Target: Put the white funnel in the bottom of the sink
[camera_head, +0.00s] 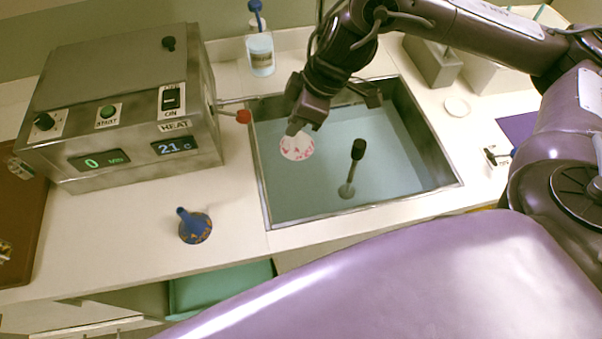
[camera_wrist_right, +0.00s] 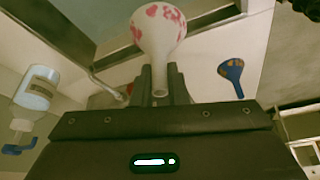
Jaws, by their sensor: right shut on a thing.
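The white funnel with pink-red blotches (camera_head: 297,147) is held by its stem in my right gripper (camera_head: 302,122), over the left part of the sink. It also shows in the right wrist view (camera_wrist_right: 158,35), with its stem between the two fingers (camera_wrist_right: 160,85). The sink (camera_head: 355,205) is a metal-rimmed basin with a pale blue-green bottom. The funnel appears to be above that bottom; its exact height is hard to tell. My left gripper is not in view.
A dark-topped upright rod (camera_head: 357,152) stands in the sink. A metal heating box (camera_head: 125,105) is left of the sink, with a red-tipped lever (camera_head: 243,116). A blue funnel (camera_head: 195,228) sits on the front counter. A pump bottle (camera_head: 261,50) stands behind.

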